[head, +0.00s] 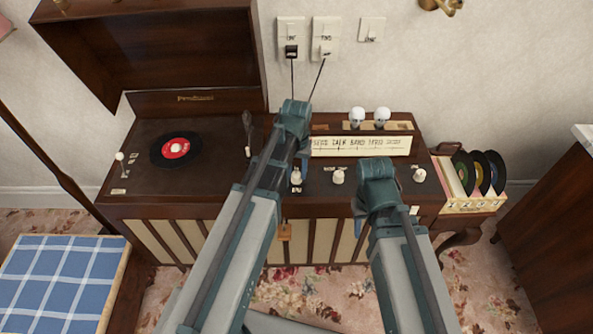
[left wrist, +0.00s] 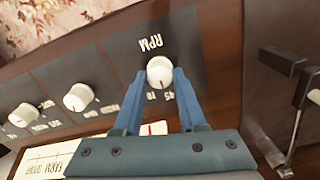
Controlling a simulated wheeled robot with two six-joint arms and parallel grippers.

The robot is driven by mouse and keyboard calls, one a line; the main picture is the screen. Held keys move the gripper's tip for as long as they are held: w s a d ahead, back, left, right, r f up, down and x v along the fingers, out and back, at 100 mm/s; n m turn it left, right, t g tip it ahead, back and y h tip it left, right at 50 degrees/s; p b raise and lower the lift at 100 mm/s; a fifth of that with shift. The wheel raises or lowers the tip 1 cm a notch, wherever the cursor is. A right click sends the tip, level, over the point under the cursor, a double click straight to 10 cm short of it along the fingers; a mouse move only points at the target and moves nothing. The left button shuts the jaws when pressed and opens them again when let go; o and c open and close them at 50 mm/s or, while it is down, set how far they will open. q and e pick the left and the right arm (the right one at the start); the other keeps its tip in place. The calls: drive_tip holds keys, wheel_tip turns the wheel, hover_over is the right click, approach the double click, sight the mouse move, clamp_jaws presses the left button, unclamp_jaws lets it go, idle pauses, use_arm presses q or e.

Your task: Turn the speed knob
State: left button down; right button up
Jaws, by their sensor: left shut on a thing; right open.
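The speed knob, a small white round knob marked RPM (left wrist: 160,72), is on the dark top panel of the record-player cabinet. In the left wrist view my left gripper (left wrist: 162,82) has its two blue fingers on either side of it, shut on it. In the head view the knob (head: 296,178) shows just below my left gripper (head: 301,166). My right gripper (head: 358,212) is open at the cabinet's front edge, partly hidden by its own arm, with nothing seen in it.
More white knobs (head: 338,176) stand in a row to the right. A record (head: 175,150) lies on the turntable at left, beside the tonearm (head: 248,134). The raised lid (head: 160,45) stands behind it. A record rack (head: 470,203) is at right.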

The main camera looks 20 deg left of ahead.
sight(297, 174)
use_arm(q)
drive_tip(key=shift+c, duration=2.4)
unclamp_jaws()
drive_tip(key=shift+r, duration=0.15)
wheel_tip(297, 174, up, 14)
drive_tip(key=p, duration=1.4)
drive_tip(key=shift+f, duration=0.2)
drive_tip(key=s+d+m+y, duration=0.1)
drive_tip(key=s+d+m, duration=0.3)
drive_tip(key=s+d, duration=0.6)
drive_tip(key=s, duration=0.4)
drive_tip(key=shift+s+d, duration=0.25)
